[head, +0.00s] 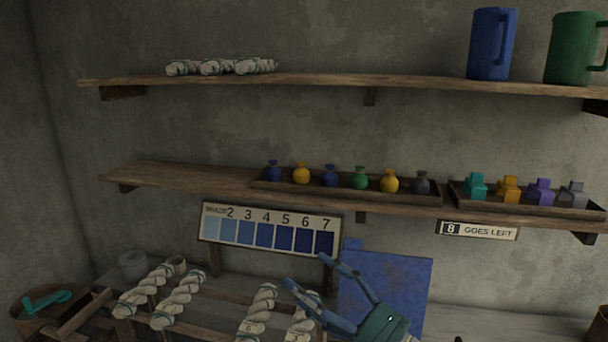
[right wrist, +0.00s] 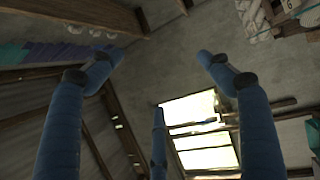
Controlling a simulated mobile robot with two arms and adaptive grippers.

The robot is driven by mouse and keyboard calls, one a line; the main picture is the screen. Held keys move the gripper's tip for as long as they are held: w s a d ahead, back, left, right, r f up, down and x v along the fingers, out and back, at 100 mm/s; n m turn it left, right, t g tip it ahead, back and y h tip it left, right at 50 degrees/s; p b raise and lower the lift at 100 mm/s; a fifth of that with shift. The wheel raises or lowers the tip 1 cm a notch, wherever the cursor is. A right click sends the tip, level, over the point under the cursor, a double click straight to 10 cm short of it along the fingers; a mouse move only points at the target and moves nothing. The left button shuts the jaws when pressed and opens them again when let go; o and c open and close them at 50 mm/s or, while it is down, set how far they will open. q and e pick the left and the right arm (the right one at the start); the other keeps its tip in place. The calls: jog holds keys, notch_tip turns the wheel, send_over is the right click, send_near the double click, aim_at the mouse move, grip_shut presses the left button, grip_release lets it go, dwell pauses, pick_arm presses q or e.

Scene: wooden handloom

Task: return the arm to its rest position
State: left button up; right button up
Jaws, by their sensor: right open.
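My right gripper (head: 305,272) is at the bottom of the head view, to the right of centre, with its blue fingers spread and nothing between them. In the right wrist view the same gripper (right wrist: 160,65) has its fingers wide apart and empty, with a window and wooden beams beyond them. In the head view it is in front of a blue panel (head: 400,285) and close to the skeins of pale yarn (head: 260,310). I cannot tell whether it touches any of them. My left gripper is not in view.
A shade card (head: 270,230) numbered up to 7 hangs below the middle shelf (head: 180,177), which holds small pouches and blocks in trays. Two jugs, blue (head: 490,45) and green (head: 574,48), stand on the top shelf. A bucket (head: 25,312) is at lower left.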

jog(key=d+f+m+t+h, duration=0.3)
jog(key=d+m+h, duration=0.4)
jog(key=d+m, duration=0.15)
jog(key=d+f+m+t+h, duration=0.3)
jog(key=d+m+h, duration=0.4)
jog(key=m, duration=0.3)
jog(key=s+d+f+m+g+h, duration=0.3)
jog(key=s+d+f+m+g, duration=0.15)
jog(key=f, duration=0.55)
jog(key=s+f+m+g+y, duration=0.15)
jog(key=s+f+g, duration=0.35)
jog(key=s+f, duration=0.6)
jog(key=s+f+m+g, duration=0.2)
jog(key=s+f+g, duration=0.45)
jog(key=s, duration=0.85)
notch_tip(320, 180, down, 30)
jog(key=s+b, duration=0.3)
jog(key=b, duration=0.1)
jog(key=s+d+f+g+b, duration=0.1)
jog(key=s+d+f+b, duration=0.1)
jog(key=s+f, duration=1.4)
jog(key=shift+d+f+n+g, duration=0.2)
jog(key=shift+f+n+g, duration=0.25)
jog(key=shift+f, duration=0.2)
